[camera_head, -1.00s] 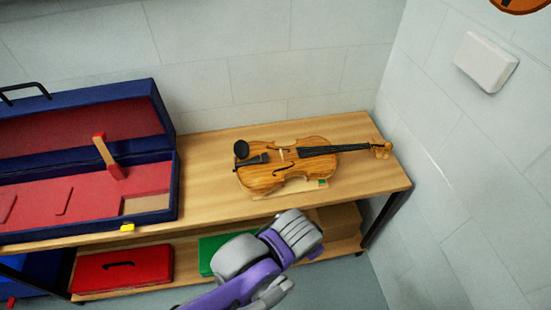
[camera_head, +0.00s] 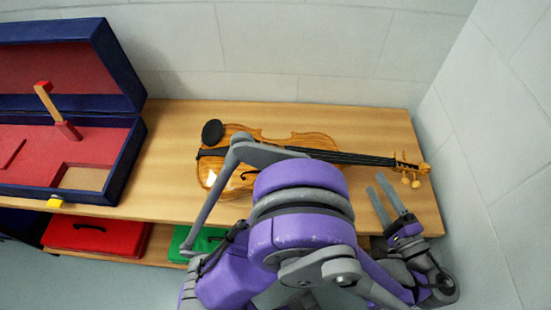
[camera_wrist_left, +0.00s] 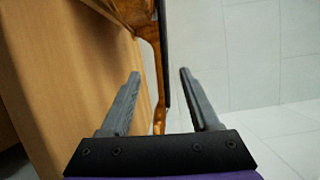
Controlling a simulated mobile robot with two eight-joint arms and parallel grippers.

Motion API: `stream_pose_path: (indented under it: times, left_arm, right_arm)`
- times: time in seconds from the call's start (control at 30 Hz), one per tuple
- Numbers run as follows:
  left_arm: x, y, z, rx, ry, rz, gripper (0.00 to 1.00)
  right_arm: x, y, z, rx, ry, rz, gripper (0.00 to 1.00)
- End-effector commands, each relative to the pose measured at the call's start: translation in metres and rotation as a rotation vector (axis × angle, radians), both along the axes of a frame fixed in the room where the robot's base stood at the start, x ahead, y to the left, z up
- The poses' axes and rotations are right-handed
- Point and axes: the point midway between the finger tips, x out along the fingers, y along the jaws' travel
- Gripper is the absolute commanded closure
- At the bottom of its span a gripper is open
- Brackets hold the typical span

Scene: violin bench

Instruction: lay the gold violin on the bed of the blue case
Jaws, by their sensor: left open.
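The gold violin (camera_head: 219,173), golden-brown with a black fingerboard and chin rest, lies flat on the bench, its neck and scroll pointing right. My left arm hides part of its body. The blue case (camera_head: 127,163) stands open at the left, with a red lined bed (camera_head: 95,145). My left gripper (camera_head: 376,184) is open and empty at the front of the bench's right end, near the violin's neck. In the left wrist view the fingers (camera_wrist_left: 159,73) are apart, with the violin's neck (camera_wrist_left: 159,50) seen edge-on in the gap; I cannot tell how far beyond the fingertips it is.
The wooden bench top (camera_head: 175,125) is bare between case and violin. A red-tipped wooden strut (camera_head: 48,100) rises inside the case, and a yellow tab (camera_head: 55,203) is on its front. Red (camera_head: 95,236) and green (camera_head: 185,240) boxes sit on the lower shelf. Walls stand behind and right.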

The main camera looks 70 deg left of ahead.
Motion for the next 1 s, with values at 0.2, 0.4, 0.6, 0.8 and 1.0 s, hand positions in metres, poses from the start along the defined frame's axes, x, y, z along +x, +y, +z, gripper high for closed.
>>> stream_pose_path:
  times: [0.2,0.4,0.6,0.8,1.0]
  left_arm:
    - [0.004,0.031,0.0,-0.002,0.001,0.001,0.38]
    - [0.007,0.048,0.0,-0.003,0.001,0.002,0.38]
    - [0.011,0.078,0.0,-0.003,0.001,0.003,0.38]
    - [0.013,0.086,0.001,-0.004,0.002,-0.001,0.38]
    - [0.013,0.086,0.001,-0.004,0.002,-0.001,0.48]
  right_arm:
    - [0.0,0.0,-0.002,0.0,0.001,0.0,0.5]
    - [0.0,0.0,-0.004,0.0,0.002,0.0,0.5]
    - [0.001,0.0,-0.009,0.0,0.003,0.0,0.5]
    - [0.001,0.0,-0.009,0.0,0.003,0.0,0.5]
    - [0.001,0.0,-0.009,0.0,0.003,0.0,0.5]
